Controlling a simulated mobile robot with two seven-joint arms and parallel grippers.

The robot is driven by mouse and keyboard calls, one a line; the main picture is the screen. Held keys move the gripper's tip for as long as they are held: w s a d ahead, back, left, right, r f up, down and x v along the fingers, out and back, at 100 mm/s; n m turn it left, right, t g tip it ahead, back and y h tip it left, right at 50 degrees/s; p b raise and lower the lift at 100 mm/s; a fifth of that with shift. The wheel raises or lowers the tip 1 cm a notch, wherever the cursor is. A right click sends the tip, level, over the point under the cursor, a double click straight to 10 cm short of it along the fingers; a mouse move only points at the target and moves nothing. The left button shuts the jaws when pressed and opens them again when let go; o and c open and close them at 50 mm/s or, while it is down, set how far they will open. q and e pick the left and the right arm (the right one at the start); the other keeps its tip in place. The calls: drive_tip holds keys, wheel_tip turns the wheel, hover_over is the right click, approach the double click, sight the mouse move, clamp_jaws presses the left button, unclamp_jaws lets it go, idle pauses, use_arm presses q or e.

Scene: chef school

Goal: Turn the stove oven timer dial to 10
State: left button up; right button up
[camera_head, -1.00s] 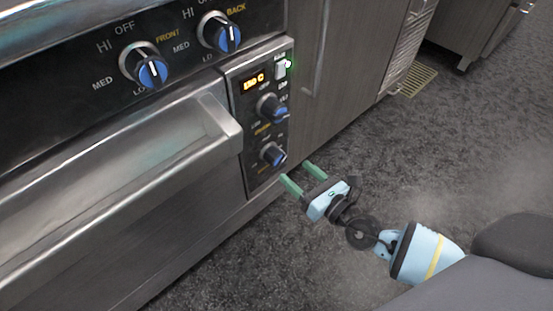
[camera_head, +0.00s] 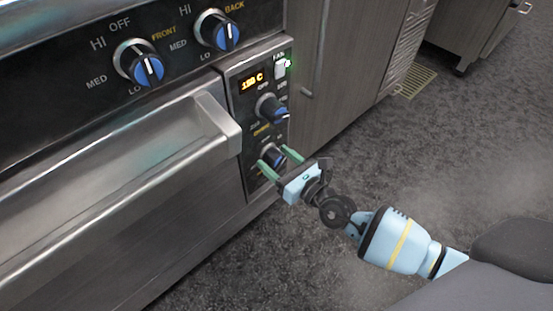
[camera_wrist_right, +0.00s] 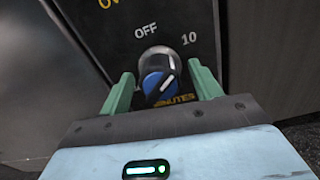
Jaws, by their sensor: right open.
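The timer dial (camera_head: 273,154) is the lowest knob on the oven's control panel (camera_head: 240,104), with a blue face and a pale pointer line. In the right wrist view the dial (camera_wrist_right: 158,74) sits between the two green fingers, below the mark OFF and left of the mark 10. Its pointer line slants toward the upper right, near the 10 side. My right gripper (camera_head: 280,158) is open, with its fingers on either side of the dial; contact cannot be told. In the right wrist view the gripper (camera_wrist_right: 161,88) shows a gap around the dial. My left gripper is not in view.
Another blue knob (camera_head: 272,109) sits just above the timer dial, below a lit display (camera_head: 252,82) and a white switch (camera_head: 280,70). The oven door handle (camera_head: 200,135) juts out to the left. Two burner knobs sit higher up. Open floor (camera_head: 420,150) lies to the right.

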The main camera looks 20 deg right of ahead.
drive_tip(key=shift+w+a, duration=0.1)
drive_tip(key=shift+w, duration=0.1)
drive_tip(key=c, duration=1)
drive_tip(key=shift+o, duration=0.2)
drive_tip(key=shift+f+m+b, duration=0.1)
drive_tip(key=shift+m+b, duration=0.6)
drive_tip(key=shift+m, duration=0.2)
